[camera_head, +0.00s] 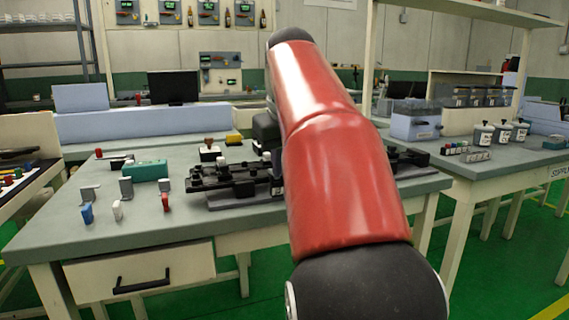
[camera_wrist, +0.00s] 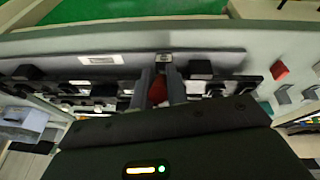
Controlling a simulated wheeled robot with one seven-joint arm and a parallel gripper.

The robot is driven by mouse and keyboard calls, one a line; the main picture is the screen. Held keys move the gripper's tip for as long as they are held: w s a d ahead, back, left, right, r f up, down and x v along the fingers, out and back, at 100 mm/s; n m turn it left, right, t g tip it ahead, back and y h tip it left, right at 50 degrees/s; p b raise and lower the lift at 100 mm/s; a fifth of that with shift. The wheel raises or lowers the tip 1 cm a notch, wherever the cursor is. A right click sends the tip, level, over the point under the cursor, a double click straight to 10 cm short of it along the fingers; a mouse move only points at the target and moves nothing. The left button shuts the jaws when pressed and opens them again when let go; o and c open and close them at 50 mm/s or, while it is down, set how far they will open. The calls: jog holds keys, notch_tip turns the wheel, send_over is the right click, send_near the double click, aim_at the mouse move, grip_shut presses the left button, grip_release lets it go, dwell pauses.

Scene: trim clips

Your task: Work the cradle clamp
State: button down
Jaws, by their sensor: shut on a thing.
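A long black fixture (camera_head: 225,190) with several raised black blocks lies on the grey bench. It runs behind my red arm and shows again at the right. The fixture also spans the wrist view (camera_wrist: 205,88). My gripper (camera_wrist: 160,92) is down at the fixture's middle. Its two fingers are shut on a small red piece (camera_wrist: 157,90), which looks like a part of the clamp. The fingers hide most of it, and I cannot tell the clamp's position. In the head view my arm hides the fingertips and the clamp.
On the bench at left stand grey brackets (camera_head: 126,187), a teal box (camera_head: 146,170), and blue (camera_head: 87,212), white (camera_head: 117,210) and red clips (camera_head: 165,203). A stamp-like object (camera_head: 209,149) is behind the fixture.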

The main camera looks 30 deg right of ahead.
dwell(0.3)
jog(key=c, duration=1.4)
grip_release()
jog(key=shift+w, duration=0.1)
jog(key=shift+v, duration=3.85)
